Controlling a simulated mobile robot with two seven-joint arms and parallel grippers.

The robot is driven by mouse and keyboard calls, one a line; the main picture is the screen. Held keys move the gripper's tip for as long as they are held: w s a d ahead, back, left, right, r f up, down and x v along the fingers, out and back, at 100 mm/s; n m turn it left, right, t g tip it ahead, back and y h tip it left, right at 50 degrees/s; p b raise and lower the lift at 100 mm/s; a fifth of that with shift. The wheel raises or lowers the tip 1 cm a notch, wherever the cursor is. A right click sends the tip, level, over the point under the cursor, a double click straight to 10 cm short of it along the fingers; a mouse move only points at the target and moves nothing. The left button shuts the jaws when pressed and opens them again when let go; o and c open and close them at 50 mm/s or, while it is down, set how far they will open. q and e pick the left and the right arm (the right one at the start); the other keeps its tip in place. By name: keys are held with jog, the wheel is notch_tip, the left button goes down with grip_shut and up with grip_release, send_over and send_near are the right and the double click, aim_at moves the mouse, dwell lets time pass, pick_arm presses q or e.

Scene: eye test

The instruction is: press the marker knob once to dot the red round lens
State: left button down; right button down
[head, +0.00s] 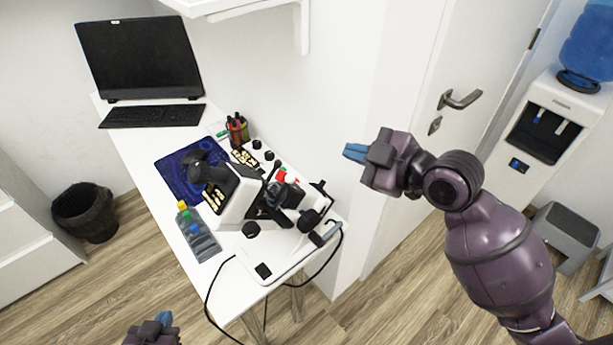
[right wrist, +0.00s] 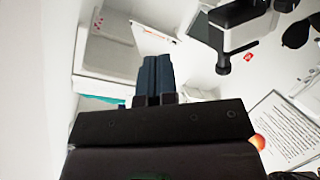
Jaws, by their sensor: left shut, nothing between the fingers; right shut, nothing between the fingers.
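A white and black lens instrument (head: 238,196) stands on the white table. A small red part (head: 281,176) shows on its far side; I cannot tell whether it is the red round lens. Black knobs (head: 250,229) sit on and around the instrument; I cannot tell which is the marker knob. My right gripper (head: 355,152) has shut blue fingers and is in the air right of the instrument, apart from it. Its fingers also show in the right wrist view (right wrist: 155,76), touching nothing. My left gripper (head: 164,318) is shut at the bottom edge, away from the table.
On the table (head: 139,150) are a laptop-like screen (head: 140,58), a keyboard (head: 152,116), a dark blue mat (head: 176,172), a pen cup (head: 237,130) and a grey tray with small bottles (head: 203,241). A black cable hangs off the front. A wall and door (head: 470,50) stand behind my right arm.

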pick_arm(q)
jog(key=shift+s+d+f, duration=0.1)
jog(key=shift+s+d, duration=0.15)
jog(key=shift+d, duration=0.05)
pick_arm(e)
jog(key=s+n+g, duration=0.1)
jog(key=n, duration=0.1)
jog(key=s+a+f+n+g, duration=0.1)
jog(key=s+n, duration=0.1)
jog(key=n, duration=0.1)
jog(key=s+n+g, duration=0.2)
jog(key=shift+s+a+f+n+y, duration=0.1)
jog(key=shift+a+f+n+y, duration=0.1)
jog(key=shift+a+n+y, duration=0.15)
jog(key=shift+d, duration=0.1)
jog(key=p, duration=0.2)
send_near(285, 187)
jog(key=a+r, duration=0.2)
jog(key=a, duration=0.2)
pick_arm(q)
jog(key=shift+s+a+r, duration=0.1)
jog(key=shift+s+r, duration=0.35)
jog(key=shift+r, duration=0.1)
pick_arm(e)
jog(key=shift+w+a+f, duration=0.2)
jog(key=shift+w+f, duration=0.55)
jog(key=shift+w, duration=0.05)
jog(key=shift+w+a+f, duration=0.25)
jog(key=shift+w+f, duration=0.5)
jog(key=shift+w, duration=0.1)
